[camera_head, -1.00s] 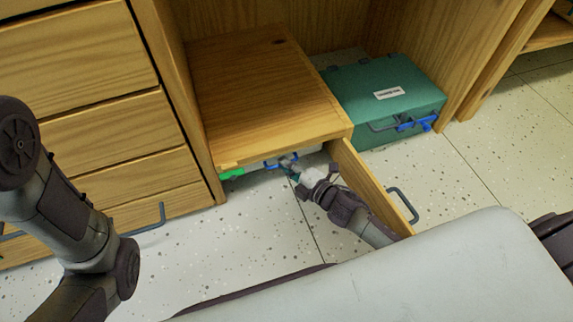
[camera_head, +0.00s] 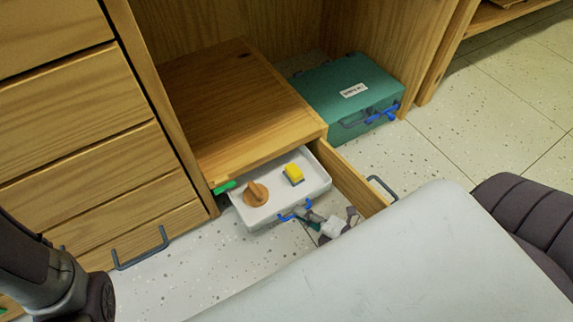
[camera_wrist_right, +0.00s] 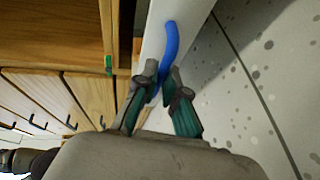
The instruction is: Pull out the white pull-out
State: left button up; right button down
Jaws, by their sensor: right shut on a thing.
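The white pull-out (camera_head: 242,208) is a shallow white tray sticking partly out from under the wooden box in the cabinet. A blue handle (camera_head: 294,211) is on its front face. My right gripper (camera_head: 309,219) is at that front, shut on the blue handle. In the right wrist view its fingers (camera_wrist_right: 160,88) close around the blue handle (camera_wrist_right: 171,42), with the white front (camera_wrist_right: 157,25) beside them. An orange-brown knob-like piece (camera_head: 256,194) and a yellow block (camera_head: 293,174) lie in the tray. My left gripper is not in view; only part of the left arm shows.
An open wooden door (camera_head: 345,178) with a grey handle stands right of the tray. A green case (camera_head: 330,90) with a blue latch sits further right. Wooden drawers (camera_head: 90,130) are at the left. A green piece (camera_head: 225,187) is at the tray's left edge. Speckled floor lies in front.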

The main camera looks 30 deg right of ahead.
jog(key=s+p, duration=0.1)
jog(key=s, duration=0.5)
jog(key=shift+s, duration=0.3)
jog(key=shift+d, duration=0.1)
jog(key=c, duration=1.2)
grip_release()
jog(key=shift+c, duration=0.2)
jog(key=v, duration=1.2)
jog(key=shift+r+p, duration=0.1)
jog(key=shift+p, duration=0.2)
